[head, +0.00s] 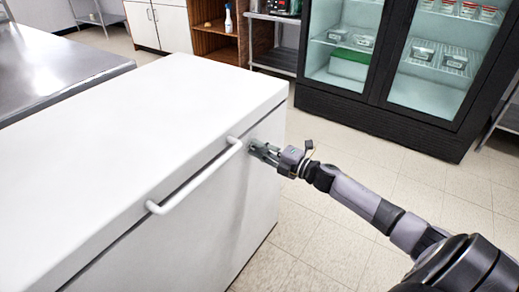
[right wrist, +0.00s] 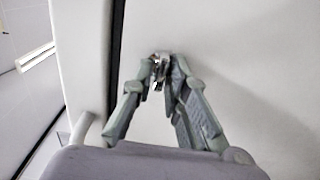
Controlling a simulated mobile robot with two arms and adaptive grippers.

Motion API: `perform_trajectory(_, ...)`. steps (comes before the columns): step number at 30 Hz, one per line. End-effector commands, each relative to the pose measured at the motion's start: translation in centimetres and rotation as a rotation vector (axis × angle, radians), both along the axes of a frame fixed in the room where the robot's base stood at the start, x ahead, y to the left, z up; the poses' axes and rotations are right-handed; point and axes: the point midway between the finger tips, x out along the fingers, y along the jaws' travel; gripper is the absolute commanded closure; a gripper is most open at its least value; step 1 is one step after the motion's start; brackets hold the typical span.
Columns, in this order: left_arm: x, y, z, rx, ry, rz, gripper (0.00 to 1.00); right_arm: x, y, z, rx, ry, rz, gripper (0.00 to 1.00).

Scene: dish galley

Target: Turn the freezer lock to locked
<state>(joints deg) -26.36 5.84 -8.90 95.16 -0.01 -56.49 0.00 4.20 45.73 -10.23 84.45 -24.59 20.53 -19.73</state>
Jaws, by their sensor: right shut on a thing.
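The white chest freezer (head: 110,130) fills the left and middle of the head view, its lid down, with a white bar handle (head: 196,178) along the front. My right gripper (head: 256,148) is at the freezer's front face, just right of the handle's far end. In the right wrist view its two fingers (right wrist: 158,72) close on a small shiny metal piece, the freezer lock (right wrist: 158,66), on the white panel. The fingers hide most of the lock, so I cannot tell which way it is turned. My left gripper is not in view.
A black glass-door fridge (head: 400,60) with containers inside stands at the back right. A steel counter (head: 50,65) is at the far left. A wooden shelf (head: 215,40) with a spray bottle (head: 228,20) is behind. The tiled floor (head: 330,215) right of the freezer is free.

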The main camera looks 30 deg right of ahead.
Motion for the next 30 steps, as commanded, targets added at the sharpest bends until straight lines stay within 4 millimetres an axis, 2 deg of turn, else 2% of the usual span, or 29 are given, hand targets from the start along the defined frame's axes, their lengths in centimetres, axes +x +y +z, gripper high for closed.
perform_trajectory(17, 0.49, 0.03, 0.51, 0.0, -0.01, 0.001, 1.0, -0.09, 0.13, -0.2, -0.027, -0.008, 0.003, 1.0)
perform_trajectory(18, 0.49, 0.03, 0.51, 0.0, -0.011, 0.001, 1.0, -0.09, 0.13, -0.2, -0.027, -0.008, 0.003, 0.83)
perform_trajectory(21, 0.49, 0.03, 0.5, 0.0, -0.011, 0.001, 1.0, -0.07, 0.11, -0.18, -0.026, -0.008, 0.002, 0.76)
perform_trajectory(23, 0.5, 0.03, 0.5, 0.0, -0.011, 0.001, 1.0, -0.06, 0.1, -0.15, -0.026, -0.008, 0.002, 0.72)
perform_trajectory(30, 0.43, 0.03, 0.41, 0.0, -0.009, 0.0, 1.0, -0.02, 0.03, -0.08, -0.026, -0.01, 0.001, 0.72)
